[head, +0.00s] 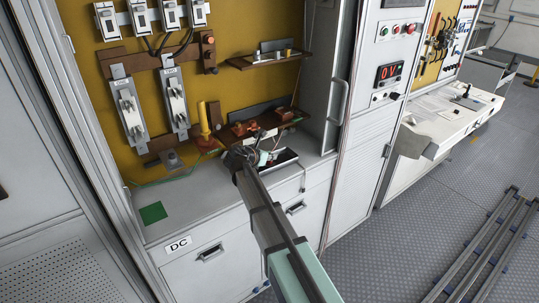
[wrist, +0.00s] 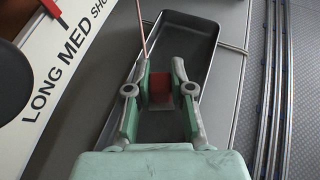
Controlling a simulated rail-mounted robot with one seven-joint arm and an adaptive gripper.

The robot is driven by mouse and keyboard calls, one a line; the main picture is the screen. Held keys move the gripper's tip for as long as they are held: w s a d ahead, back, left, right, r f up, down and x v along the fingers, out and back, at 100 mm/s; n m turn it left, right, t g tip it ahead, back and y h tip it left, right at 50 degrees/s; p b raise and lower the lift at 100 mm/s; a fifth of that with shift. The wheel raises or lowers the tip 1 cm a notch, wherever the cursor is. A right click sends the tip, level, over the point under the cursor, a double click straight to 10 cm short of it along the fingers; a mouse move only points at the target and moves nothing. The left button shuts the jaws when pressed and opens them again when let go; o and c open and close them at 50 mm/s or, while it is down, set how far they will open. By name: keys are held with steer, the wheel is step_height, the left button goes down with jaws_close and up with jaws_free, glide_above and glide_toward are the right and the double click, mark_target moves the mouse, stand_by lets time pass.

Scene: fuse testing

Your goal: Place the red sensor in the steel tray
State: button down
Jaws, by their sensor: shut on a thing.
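The red sensor (wrist: 162,88) is a small red block between the two green fingers of my gripper (wrist: 163,75) in the wrist view. The gripper is shut on it. The steel tray (wrist: 209,45) is a long, dark grey, walled tray; the sensor and fingers appear over its inside. I cannot tell whether the sensor touches the tray floor. In the head view my gripper (head: 247,157) is over the counter beside the tray (head: 288,158). The arm and gripper hide part of the tray, and the sensor is not clear there.
The grey counter (head: 190,195) has a green square (head: 152,212) at its left. A yellow post (head: 203,118) and a brown shelf with parts (head: 265,122) stand behind the gripper. A printed white panel (wrist: 58,55) is at the left in the wrist view.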

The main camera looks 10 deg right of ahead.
steer(key=shift+f, duration=0.1)
steer(key=c, duration=1)
jaws_free()
steer(key=shift+c, duration=0.2)
steer(key=shift+s+a+r, duration=0.1)
steer(key=shift+s+r, duration=0.1)
steer(key=b+v, duration=0.2)
steer(key=v, duration=0.9)
steer(key=shift+s+a, duration=0.2)
steer(key=shift+s, duration=0.1)
